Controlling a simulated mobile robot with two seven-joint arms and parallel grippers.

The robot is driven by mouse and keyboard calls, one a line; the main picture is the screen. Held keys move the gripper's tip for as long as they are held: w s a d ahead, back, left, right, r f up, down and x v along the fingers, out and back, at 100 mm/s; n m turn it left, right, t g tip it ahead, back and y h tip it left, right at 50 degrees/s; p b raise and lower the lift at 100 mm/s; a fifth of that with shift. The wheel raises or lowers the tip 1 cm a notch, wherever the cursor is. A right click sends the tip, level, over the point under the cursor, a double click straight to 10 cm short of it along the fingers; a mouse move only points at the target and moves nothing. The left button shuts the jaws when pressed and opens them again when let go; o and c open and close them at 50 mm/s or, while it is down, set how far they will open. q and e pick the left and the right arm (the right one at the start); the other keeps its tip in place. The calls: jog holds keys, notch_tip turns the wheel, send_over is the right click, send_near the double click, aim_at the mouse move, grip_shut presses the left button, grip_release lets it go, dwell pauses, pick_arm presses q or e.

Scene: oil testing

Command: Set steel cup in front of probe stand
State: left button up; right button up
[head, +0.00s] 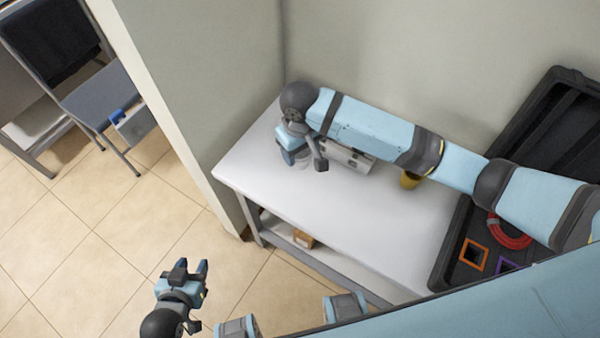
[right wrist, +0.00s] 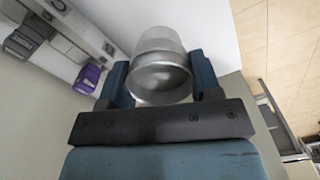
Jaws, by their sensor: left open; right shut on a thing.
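The steel cup (right wrist: 160,72) is a shiny round metal vessel. In the right wrist view it sits between the two blue fingers of my right gripper (right wrist: 160,82), which is shut on it. In the head view my right gripper (head: 291,156) is over the far left part of the white table, and the cup is mostly hidden there. A grey device (head: 345,158) stands beside it, partly behind my right arm; I cannot tell whether it is the probe stand. My left gripper (head: 188,272) is open and empty, away from the table over the floor.
The white table (head: 330,210) has a clear front and middle. A yellow-brown container (head: 410,180) stands under my right arm. A black case (head: 447,262) with coloured frames is at the right. A purple item (right wrist: 88,78) shows in the right wrist view. A wall bounds the back.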

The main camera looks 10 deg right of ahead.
notch_tip(320, 180, down, 11)
jog(key=shift+r, duration=0.15)
dwell(0.4)
jog(key=o, duration=0.9)
jog(key=shift+o, duration=0.2)
